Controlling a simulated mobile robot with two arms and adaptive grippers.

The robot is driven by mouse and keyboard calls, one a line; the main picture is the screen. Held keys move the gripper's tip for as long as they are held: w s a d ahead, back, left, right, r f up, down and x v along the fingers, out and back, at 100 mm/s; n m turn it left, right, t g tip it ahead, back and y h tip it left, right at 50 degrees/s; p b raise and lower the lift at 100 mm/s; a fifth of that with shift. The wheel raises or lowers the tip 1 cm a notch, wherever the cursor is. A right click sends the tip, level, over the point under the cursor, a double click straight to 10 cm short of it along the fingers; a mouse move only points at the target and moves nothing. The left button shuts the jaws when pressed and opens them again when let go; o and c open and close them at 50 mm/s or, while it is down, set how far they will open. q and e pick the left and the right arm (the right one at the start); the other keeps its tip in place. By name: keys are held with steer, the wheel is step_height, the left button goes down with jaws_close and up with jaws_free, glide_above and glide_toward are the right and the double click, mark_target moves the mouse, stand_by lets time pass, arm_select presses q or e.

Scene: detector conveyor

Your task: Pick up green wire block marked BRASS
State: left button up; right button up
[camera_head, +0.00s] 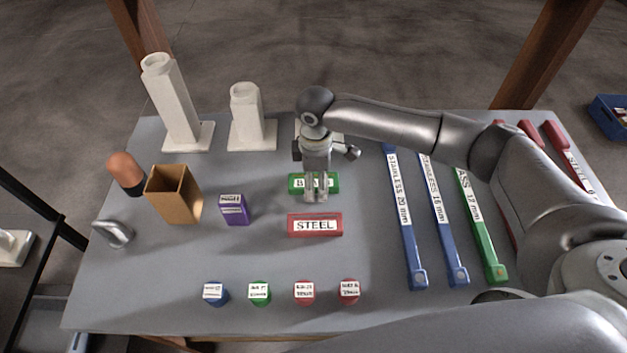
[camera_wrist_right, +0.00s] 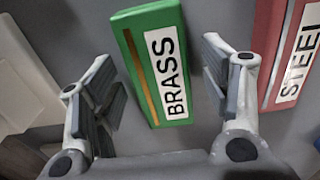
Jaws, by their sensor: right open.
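The green wire block (camera_head: 333,182) with the white BRASS label lies flat on the grey table, partly hidden by my right gripper in the head view. In the right wrist view the green block (camera_wrist_right: 138,57) lies between my open fingers, its label readable and a brass-coloured strip along it. My right gripper (camera_head: 316,196) points down over the block, fingers open. In the right wrist view the right gripper (camera_wrist_right: 160,95) has a finger on each side of the block, with a gap to each. I cannot tell the exact height. My left gripper does not show.
A red STEEL block (camera_head: 315,225) lies just in front of the green one, also in the right wrist view (camera_wrist_right: 290,55). A purple block (camera_head: 233,210) and a brown open box (camera_head: 173,195) stand left. White stands (camera_head: 178,110) are behind; long blue (camera_head: 405,220) and green bars lie right.

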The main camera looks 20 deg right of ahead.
steer(key=c, duration=1.2)
steer(key=shift+o, duration=0.2)
steer(key=shift+r, duration=0.1)
